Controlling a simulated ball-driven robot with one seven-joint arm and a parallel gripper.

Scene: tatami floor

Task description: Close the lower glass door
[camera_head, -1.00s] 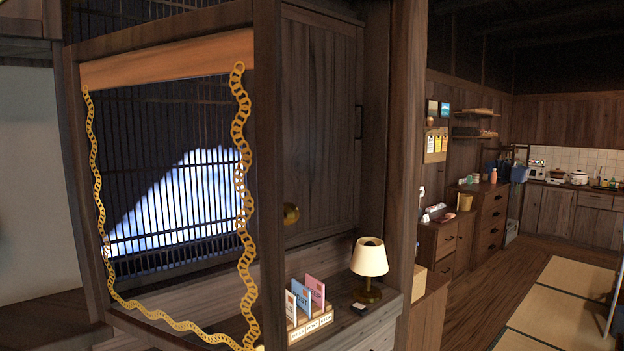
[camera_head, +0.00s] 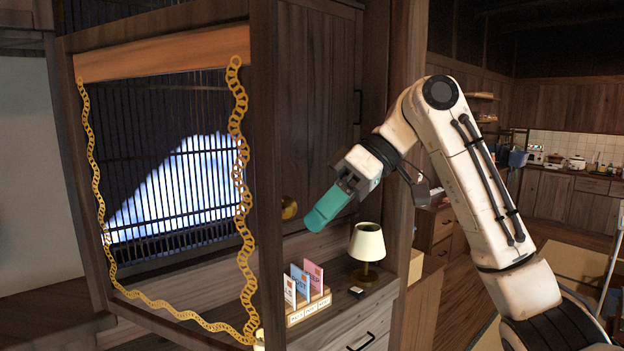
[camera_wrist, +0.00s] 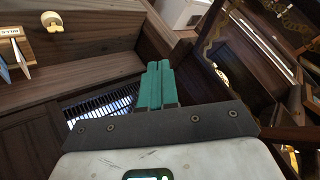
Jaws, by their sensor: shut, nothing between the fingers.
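A wooden cabinet front (camera_head: 265,120) stands at the left of the head view. It has a pane edged with gold chain trim (camera_head: 240,190), and a dark lattice and a pale blue-white shape show through it. I cannot clearly tell from these frames which panel is the lower glass door or how far it stands open. A round brass knob (camera_head: 289,207) sits just right of the chain trim. My gripper (camera_head: 316,222) has teal fingers, shut and empty, in front of the cabinet just right of the knob. The fingers also show in the wrist view (camera_wrist: 158,66).
A lamp with a cream shade (camera_head: 367,243) and a wooden holder with several cards (camera_head: 308,308) stand on the shelf below my gripper. A drawer with a dark handle (camera_head: 362,342) is under the shelf. A wooden post (camera_head: 400,120) stands behind my arm.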

